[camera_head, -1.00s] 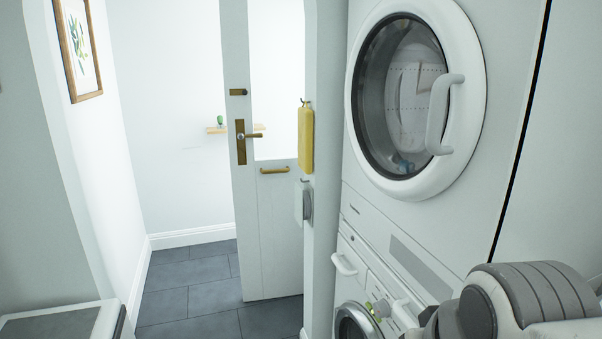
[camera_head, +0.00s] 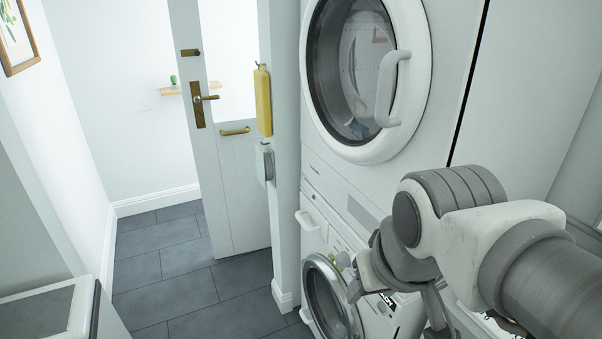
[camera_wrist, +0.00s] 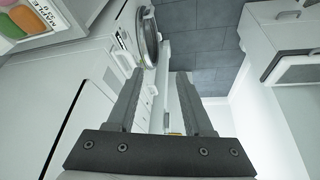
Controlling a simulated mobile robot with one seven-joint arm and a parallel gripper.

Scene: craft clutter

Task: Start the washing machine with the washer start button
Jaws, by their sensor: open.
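The white washing machine (camera_head: 372,318) stands low at the right of the head view, under a stacked machine. Its round door (camera_head: 328,299) is partly in view. A small green spot (camera_head: 343,259) shows by its control panel, partly behind my arm; I cannot make out the start button. In the wrist view, my gripper (camera_wrist: 157,80) is open and empty, with its two dark fingers apart. A round machine door (camera_wrist: 148,38) shows beyond the fingertips. In the head view my arm hides part of the washer's front, and the fingertips are not clear.
The upper machine (camera_head: 425,120) has a round glass door with a protruding handle (camera_head: 392,88). A doorway with a white door (camera_head: 225,190) stands left of the machines. The tiled floor (camera_head: 175,265) there is clear. A white-edged counter (camera_head: 85,310) is at the lower left.

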